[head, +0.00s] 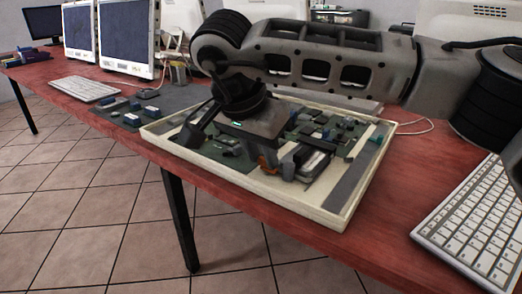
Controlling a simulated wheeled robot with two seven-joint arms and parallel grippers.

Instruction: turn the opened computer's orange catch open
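The opened computer (335,215) lies flat on the red table, a shallow cream case with green circuit boards and grey parts inside. Its orange catch (267,164) shows as a small orange piece near the middle of the front part, partly hidden by my gripper. My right gripper (240,153) reaches in from the right and points down over the case. Its fingers look spread apart, one to the left and one just right of the catch. I cannot tell whether a finger touches the catch. My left gripper is not in view.
The red table (385,235) has a white keyboard (480,225) at right and another keyboard (85,88) at left. A loose circuit board (135,112) lies left of the case. Monitors (125,38) stand along the back. Bare table lies right of the case.

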